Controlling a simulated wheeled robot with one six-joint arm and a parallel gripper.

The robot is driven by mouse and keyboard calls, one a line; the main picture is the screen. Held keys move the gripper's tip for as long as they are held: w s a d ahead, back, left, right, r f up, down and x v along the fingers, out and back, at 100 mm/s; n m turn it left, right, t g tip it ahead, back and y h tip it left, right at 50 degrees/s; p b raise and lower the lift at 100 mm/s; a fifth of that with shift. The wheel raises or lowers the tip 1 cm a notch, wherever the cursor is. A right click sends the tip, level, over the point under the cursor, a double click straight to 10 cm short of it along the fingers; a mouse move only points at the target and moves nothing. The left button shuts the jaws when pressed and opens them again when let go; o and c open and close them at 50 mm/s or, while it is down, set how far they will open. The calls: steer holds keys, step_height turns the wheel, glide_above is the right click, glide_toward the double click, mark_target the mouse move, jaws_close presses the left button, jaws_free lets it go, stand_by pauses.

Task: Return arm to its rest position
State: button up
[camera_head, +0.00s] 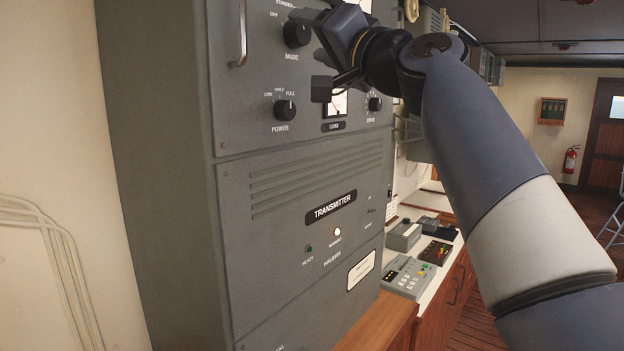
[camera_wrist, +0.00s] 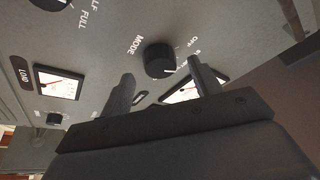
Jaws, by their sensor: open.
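My arm reaches in from the right in the head view, bent at the elbow, with my gripper (camera_head: 318,30) close to the upper front of the grey transmitter cabinet (camera_head: 290,180). In the wrist view the two fingers of my gripper (camera_wrist: 160,88) stand apart with nothing between them. The black MODE knob (camera_wrist: 158,60) is just beyond the fingertips, and a gap seems to lie between. The MODE knob also shows in the head view (camera_head: 297,34), left of my gripper. The pointer on it is hard to read.
The POWER knob (camera_head: 285,109) and the LOAD meter (camera_wrist: 58,84) sit on the same panel. A metal handle (camera_head: 238,35) juts out at its left. A wooden ledge (camera_head: 385,325) and a desk with small devices (camera_head: 408,275) stand right of the cabinet. The floor (camera_head: 480,325) is open at right.

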steer(key=shift+p+x, duration=0.4)
steer(key=shift+x, duration=0.7)
steer(key=shift+f+b, duration=0.1)
steer(key=shift+b, duration=0.2)
